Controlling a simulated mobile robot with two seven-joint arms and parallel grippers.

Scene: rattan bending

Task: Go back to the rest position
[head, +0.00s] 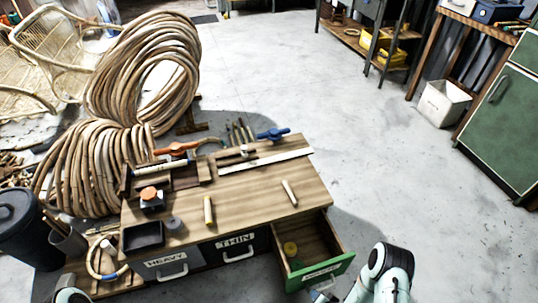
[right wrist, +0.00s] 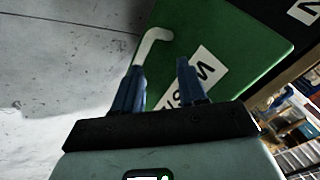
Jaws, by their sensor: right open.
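My right gripper (right wrist: 160,80) is open in the right wrist view. Its two blue fingers point at the green front (right wrist: 225,45) of a pulled-out drawer. The pale bent handle (right wrist: 152,45) on that front ends at the left finger; I cannot tell whether they touch. Nothing shows held between the fingers. In the head view the open drawer (head: 320,270) is at the right end of the workbench (head: 255,195), and my right arm is beside it at the bottom. My left gripper is not visible; only a bit of my left arm shows at the bottom left edge.
The drawers marked HEAVY (head: 168,266) and THIN (head: 237,249) are shut. Big rattan coils (head: 145,80) stand behind the bench, a dark bin (head: 25,230) at the left. A green cabinet (head: 500,130) is right, with clear floor between.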

